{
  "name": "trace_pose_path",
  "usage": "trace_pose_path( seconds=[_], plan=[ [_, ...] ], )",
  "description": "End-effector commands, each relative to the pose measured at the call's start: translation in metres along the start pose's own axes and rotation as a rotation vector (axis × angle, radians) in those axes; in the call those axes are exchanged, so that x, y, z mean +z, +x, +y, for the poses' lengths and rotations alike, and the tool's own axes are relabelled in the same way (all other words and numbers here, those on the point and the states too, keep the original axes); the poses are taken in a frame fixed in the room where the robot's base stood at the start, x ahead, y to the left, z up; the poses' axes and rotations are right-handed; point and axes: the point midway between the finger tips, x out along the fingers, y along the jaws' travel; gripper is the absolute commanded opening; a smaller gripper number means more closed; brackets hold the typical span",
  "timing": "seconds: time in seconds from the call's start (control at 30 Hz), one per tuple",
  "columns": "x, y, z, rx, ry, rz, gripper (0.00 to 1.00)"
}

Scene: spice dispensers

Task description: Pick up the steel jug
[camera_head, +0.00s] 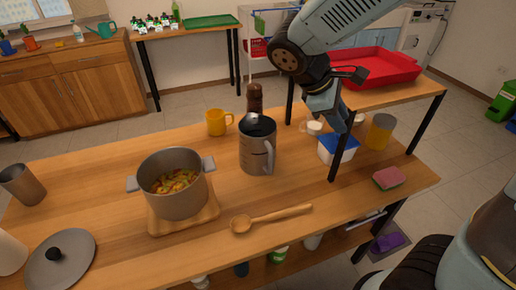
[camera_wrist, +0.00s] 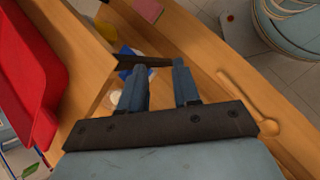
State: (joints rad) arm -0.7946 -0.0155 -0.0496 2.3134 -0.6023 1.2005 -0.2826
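The steel jug (camera_head: 257,148) stands upright on the wooden table, with its handle on the right side and a ladle-like end showing at its rim. My gripper (camera_head: 338,118) is to the right of the jug and above the table, clearly apart from it. In the wrist view my gripper (camera_wrist: 161,82) shows two blue-grey fingers spread apart with nothing held between them. I cannot make out the jug in the wrist view.
A pot of food (camera_head: 174,190) stands left of the jug, and a yellow mug (camera_head: 216,122) and a dark bottle (camera_head: 254,97) behind it. A wooden spoon (camera_head: 272,217) lies in front.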

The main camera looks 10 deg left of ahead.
Motion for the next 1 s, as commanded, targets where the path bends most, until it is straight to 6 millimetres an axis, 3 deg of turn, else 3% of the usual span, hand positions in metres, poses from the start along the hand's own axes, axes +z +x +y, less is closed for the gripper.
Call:
trace_pose_path(
  seconds=[0.03,0.3,0.5,0.77,1.0],
  plan=[
    [-0.019,-0.002,-0.004,0.036,-0.084,-0.038,0.32],
    [-0.105,-0.017,-0.027,0.254,-0.472,-0.235,0.32],
    [-0.161,-0.029,-0.054,0.415,-0.691,-0.361,0.32],
    [-0.193,-0.035,-0.074,0.517,-0.809,-0.439,0.32],
    [-0.208,-0.013,-0.084,0.522,-0.819,-0.446,0.32]
  ],
)
